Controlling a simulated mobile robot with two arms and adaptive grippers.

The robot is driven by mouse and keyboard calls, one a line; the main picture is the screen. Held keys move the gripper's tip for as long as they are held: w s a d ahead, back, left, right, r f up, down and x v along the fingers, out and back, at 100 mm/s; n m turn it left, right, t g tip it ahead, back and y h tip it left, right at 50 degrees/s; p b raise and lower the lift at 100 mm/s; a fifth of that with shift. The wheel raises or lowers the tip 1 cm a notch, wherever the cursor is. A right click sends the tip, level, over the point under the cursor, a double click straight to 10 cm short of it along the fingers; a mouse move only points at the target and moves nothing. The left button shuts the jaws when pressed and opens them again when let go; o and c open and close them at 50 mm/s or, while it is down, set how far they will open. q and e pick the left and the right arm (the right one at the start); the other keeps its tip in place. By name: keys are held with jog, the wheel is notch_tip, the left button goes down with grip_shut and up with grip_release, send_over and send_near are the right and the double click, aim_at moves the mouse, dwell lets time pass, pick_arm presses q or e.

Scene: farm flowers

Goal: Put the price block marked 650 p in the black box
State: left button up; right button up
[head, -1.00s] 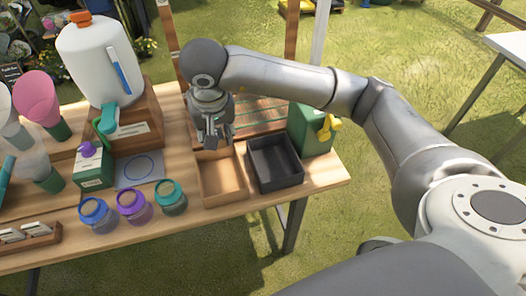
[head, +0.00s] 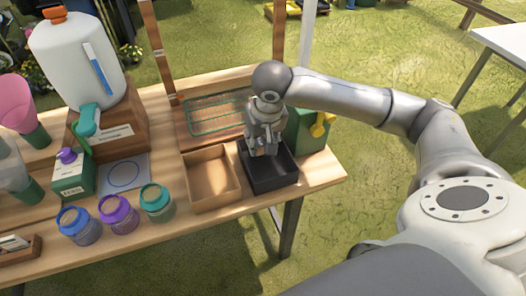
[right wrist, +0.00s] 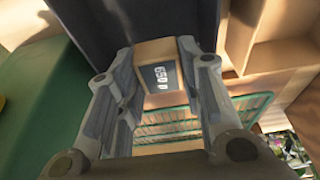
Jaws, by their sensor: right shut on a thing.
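My right gripper (head: 264,150) is over the black box (head: 275,184), which stands on the table to the right of the empty wooden box. In the right wrist view the gripper's two fingers (right wrist: 157,62) are shut on a small wooden price block (right wrist: 145,53). Its dark face reads 650 p. The dark wall of the black box (right wrist: 110,18) shows beyond the block. In the head view I cannot make out the block, and the gripper hides part of the black box's inside. My left gripper is not in view.
The open wooden box (head: 210,179) adjoins the black box on the left. A green box (head: 304,133) with a yellow part stands behind it on the right. A green wire rack (head: 215,113) lies behind the boxes. Several lidded jars (head: 157,202) stand at the left.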

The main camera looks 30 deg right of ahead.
jog(key=f, duration=0.1)
jog(key=f+b, duration=0.1)
jog(key=f, duration=0.1)
jog(key=shift+d+f, duration=0.25)
jog(key=shift+f, duration=0.15)
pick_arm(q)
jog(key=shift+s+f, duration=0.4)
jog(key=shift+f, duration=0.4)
pick_arm(e)
jog(key=o, duration=0.9)
jog(key=shift+b, duration=0.3)
jog(key=shift+c, duration=0.2)
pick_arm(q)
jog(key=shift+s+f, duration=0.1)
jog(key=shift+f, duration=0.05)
pick_arm(e)
jog(key=shift+r+p, duration=0.25)
jog(key=shift+p, duration=0.05)
jog(key=v, duration=1.1)
jog(key=shift+r, duration=0.4)
